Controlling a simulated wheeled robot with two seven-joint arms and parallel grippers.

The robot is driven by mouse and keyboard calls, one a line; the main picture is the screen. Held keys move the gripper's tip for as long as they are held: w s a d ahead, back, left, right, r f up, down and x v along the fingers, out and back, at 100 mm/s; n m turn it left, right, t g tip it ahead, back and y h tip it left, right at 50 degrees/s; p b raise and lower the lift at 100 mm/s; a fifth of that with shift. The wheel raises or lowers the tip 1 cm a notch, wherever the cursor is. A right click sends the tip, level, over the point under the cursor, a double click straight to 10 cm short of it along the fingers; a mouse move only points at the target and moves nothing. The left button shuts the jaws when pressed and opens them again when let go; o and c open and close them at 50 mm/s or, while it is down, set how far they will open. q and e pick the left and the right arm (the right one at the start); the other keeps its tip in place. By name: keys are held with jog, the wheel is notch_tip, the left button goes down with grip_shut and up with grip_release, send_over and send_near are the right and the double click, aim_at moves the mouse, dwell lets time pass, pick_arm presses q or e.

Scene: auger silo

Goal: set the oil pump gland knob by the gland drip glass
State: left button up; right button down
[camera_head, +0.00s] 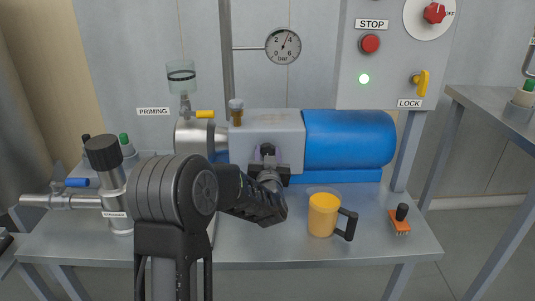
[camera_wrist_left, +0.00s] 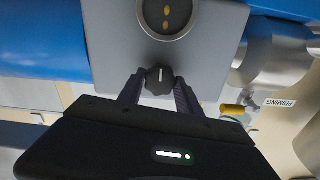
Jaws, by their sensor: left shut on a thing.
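The black gland knob (camera_wrist_left: 159,80), with a white pointer line, sits on the grey pump housing (camera_head: 275,132). My left gripper (camera_wrist_left: 159,92) has its two fingers on either side of the knob and is shut on it. In the head view, my left gripper (camera_head: 268,160) reaches the front of the housing and mostly covers the knob. The round gland drip glass (camera_wrist_left: 168,14) has a dark inside with yellow drops and is next to the knob in the wrist view, cut by the top edge. My arm hides it in the head view. My right gripper is not in view.
A blue motor (camera_head: 350,138) joins the housing on the right. A pipe with a blue lever (camera_head: 77,182) is at the left. A pressure gauge (camera_head: 283,46) hangs above.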

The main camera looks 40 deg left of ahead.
pick_arm(q)
jog(key=m+p, duration=0.3)
jog(key=m, duration=0.1)
jog(key=shift+d+r+p, duration=0.1)
jog(key=shift+r+p, duration=0.2)
jog(key=shift+p, duration=0.05)
jog(key=shift+c, duration=0.2)
jog(key=shift+f+m, duration=0.15)
jog(key=shift+m, duration=0.35)
jog(key=shift+f, duration=0.15)
grip_shut()
jog(key=o, duration=1.4)
grip_release()
jog(key=shift+c, duration=0.2)
jog(key=p+v, duration=0.1)
jog(key=v, duration=0.6)
jog(key=shift+s+d, duration=0.2)
jog(key=shift+s, duration=0.1)
